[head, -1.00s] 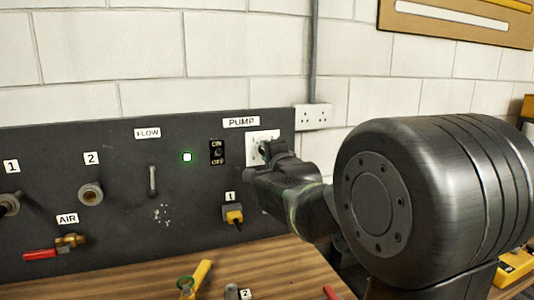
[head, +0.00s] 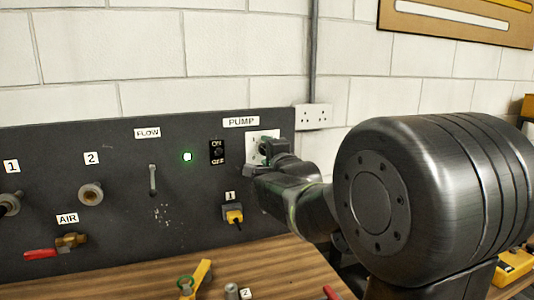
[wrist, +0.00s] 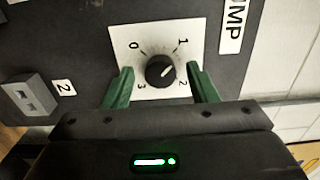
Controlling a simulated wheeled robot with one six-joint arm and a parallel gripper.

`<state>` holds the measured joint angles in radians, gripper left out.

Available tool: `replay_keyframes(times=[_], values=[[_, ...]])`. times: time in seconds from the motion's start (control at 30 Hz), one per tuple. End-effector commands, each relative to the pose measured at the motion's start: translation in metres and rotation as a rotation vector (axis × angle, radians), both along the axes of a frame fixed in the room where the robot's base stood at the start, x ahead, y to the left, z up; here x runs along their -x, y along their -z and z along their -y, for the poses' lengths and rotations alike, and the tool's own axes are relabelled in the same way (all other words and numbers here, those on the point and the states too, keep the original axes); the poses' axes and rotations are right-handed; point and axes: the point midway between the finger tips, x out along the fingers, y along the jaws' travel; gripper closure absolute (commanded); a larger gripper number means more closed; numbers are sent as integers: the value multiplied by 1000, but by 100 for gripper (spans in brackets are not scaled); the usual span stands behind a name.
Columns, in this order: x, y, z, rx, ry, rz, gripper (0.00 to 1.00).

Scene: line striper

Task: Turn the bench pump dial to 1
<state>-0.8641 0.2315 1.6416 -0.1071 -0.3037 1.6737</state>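The pump dial (wrist: 160,70) is a round black knob on a white plate (wrist: 120,36) marked 0, 1, 2 and 3. Its white pointer mark appears to aim between 1 and 2. In the head view the plate (head: 254,138) sits under the PUMP label, and my gripper and wrist partly cover it. My gripper (wrist: 161,85) is open. Its two green fingers stand on either side of the dial, with a visible gap to the knob on both sides.
An ON/OFF switch (head: 217,152) and a lit green lamp (head: 187,157) are left of the dial. A yellow-and-grey plug in a socket (head: 233,213) sits below. A wall socket (head: 314,117) is to the right. Loose items lie on the wooden bench (head: 262,268).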

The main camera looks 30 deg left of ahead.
Motion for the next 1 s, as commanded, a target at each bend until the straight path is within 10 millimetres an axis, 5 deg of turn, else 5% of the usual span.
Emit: replay_keyframes(times=[0.37, 1.0], values=[[5, 0, 6, 1, 0, 1, 48], [72, 0, 90, -2, 1, 1, 48]])
